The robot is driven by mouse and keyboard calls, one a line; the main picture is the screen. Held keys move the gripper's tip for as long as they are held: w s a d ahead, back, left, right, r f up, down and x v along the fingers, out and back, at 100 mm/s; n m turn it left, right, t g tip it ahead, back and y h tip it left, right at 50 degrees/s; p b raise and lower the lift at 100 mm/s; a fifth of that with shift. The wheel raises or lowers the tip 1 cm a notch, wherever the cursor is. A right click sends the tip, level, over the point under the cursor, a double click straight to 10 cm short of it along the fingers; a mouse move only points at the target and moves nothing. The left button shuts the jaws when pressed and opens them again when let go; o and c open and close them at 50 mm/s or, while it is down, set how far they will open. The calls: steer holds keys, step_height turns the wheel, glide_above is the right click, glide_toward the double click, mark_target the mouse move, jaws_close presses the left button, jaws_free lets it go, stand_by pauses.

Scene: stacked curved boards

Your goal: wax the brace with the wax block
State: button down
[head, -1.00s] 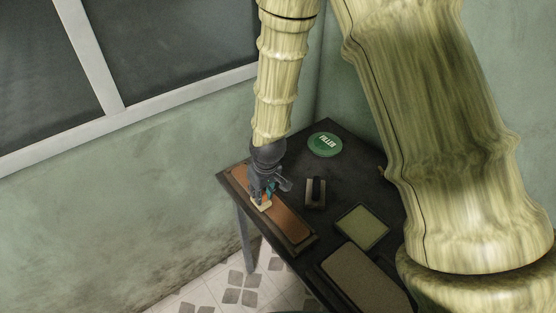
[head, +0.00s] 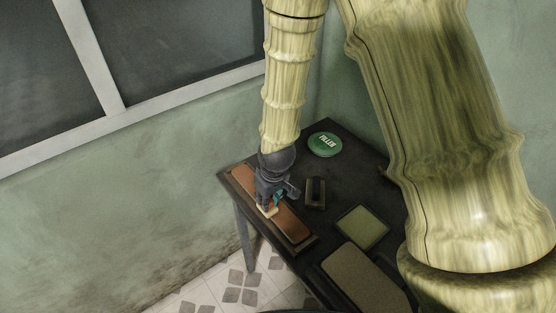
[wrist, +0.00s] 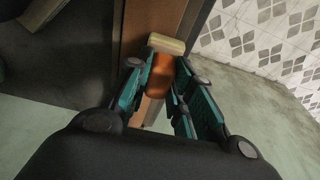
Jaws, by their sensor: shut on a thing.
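The brace is a long reddish-brown board (head: 291,224) lying in a dark tray along the left edge of the table. The cream wax block (head: 268,211) is on the brace near its middle. In the wrist view the wax block (wrist: 166,43) sits at the tips of the teal-sided fingers (wrist: 160,75), over the brown board (wrist: 150,20). Part of the brace is hidden behind my gripper.
A dark-handled tool (head: 316,192) stands just right of my gripper. A green filler tin (head: 325,145) is at the back. A green square pad (head: 362,228) and a grey-brown slab (head: 366,279) lie to the right. A wall is left of the table.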

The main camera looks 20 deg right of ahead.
mark_target(273, 212)
steer(key=shift+s+d+f, duration=0.1)
steer(key=shift+s+d, duration=0.15)
steer(key=shift+s, duration=0.5)
steer(key=shift+s+d+f, duration=0.1)
steer(key=shift+s+d, duration=0.15)
steer(key=shift+s, duration=0.45)
steer(key=shift+s+d+r+p, duration=0.15)
steer(key=shift+s+d, duration=0.15)
steer(key=shift+s, duration=0.5)
steer(key=shift+s+d+p, duration=0.15)
steer(key=shift+s+d, duration=0.15)
steer(key=shift+s, duration=0.45)
steer(key=shift+s+d, duration=0.25)
steer(key=shift+s, duration=0.55)
steer(key=shift+s+d, duration=0.25)
steer(key=shift+s, duration=0.55)
steer(key=shift+s+f, duration=0.15)
steer(key=shift+f, duration=0.05)
steer(key=shift+s+d+r, duration=0.1)
steer(key=shift+s+d, duration=0.25)
steer(key=shift+s, duration=0.35)
steer(key=shift+s+d, duration=0.3)
steer(key=shift+s, duration=0.4)
